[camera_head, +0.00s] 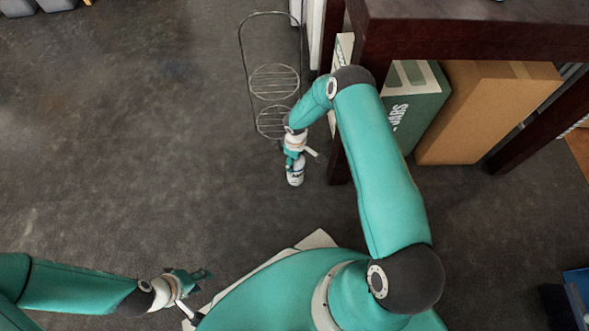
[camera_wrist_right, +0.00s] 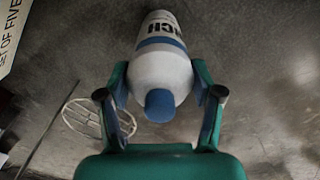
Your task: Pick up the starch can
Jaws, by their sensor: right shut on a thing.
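I cannot tell whether the can touches the floor. My left gripper (camera_head: 198,282) is empty at the lower left, far from the can; its finger opening is too small to judge.
A wire rack (camera_head: 273,83) with round shelves stands just beyond the can. A dark wooden table (camera_head: 470,38) is at the upper right, with a green box (camera_head: 420,105) and a brown cardboard box (camera_head: 490,105) under it. The floor to the left is clear.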

